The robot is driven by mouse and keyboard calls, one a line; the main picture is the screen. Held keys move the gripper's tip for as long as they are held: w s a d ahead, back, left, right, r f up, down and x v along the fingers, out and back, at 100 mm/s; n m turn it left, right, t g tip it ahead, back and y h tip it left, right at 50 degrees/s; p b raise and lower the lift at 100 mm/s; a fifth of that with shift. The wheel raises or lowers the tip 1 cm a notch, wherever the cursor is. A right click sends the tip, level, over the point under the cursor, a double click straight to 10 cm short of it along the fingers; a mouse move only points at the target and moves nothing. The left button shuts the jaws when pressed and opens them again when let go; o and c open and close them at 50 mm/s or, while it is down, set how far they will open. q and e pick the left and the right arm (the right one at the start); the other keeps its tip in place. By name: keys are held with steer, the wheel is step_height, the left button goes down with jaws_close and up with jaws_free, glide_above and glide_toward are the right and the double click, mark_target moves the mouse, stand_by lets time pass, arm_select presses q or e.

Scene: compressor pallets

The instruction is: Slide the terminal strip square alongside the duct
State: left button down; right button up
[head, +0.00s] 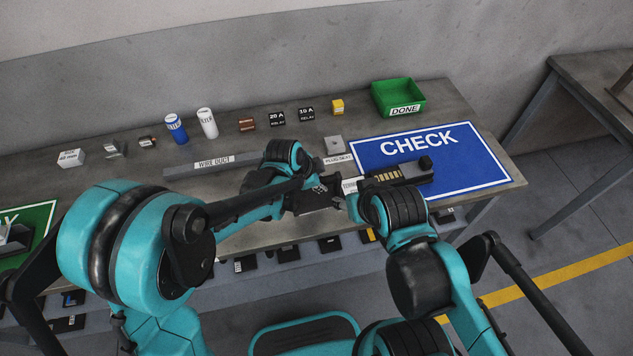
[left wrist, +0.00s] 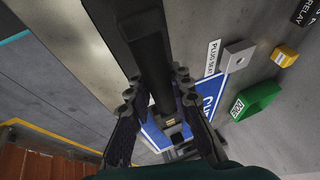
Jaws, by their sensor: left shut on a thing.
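The terminal strip (head: 388,177) is a long dark bar with a row of yellowish terminals and a white label at its left end. It lies over the lower left of the blue CHECK mat. My left gripper (head: 322,195) is shut on its left part; the fingers are partly hidden in the head view. In the left wrist view, the fingers (left wrist: 158,90) close on both sides of a dark bar, with brass terminals beyond. The grey wire duct (head: 190,171) lies to the left, its right end near my left wrist. My right wrist is just below the strip, hiding its fingers.
The CHECK mat (head: 470,165) covers the right end of the bench. A green DONE bin (head: 398,99) stands behind it. A grey block (head: 333,145), yellow block (head: 337,107), relays and white and blue cylinders line the back. My two arms crowd the front edge.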

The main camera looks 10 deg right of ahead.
arm_select(q)
steer(key=shift+a, duration=0.15)
steer(key=a, duration=0.8)
steer(key=w+a+b, duration=0.1)
steer(key=a, duration=0.8)
steer(key=w+a, duration=0.1)
steer(key=a, duration=0.7)
steer(key=shift+w+a+f, duration=0.1)
steer(key=shift+a+f, duration=0.05)
steer(key=shift+a, duration=0.25)
steer(key=c, duration=1.3)
jaws_free()
steer(key=shift+w, duration=0.15)
steer(key=v, duration=1.2)
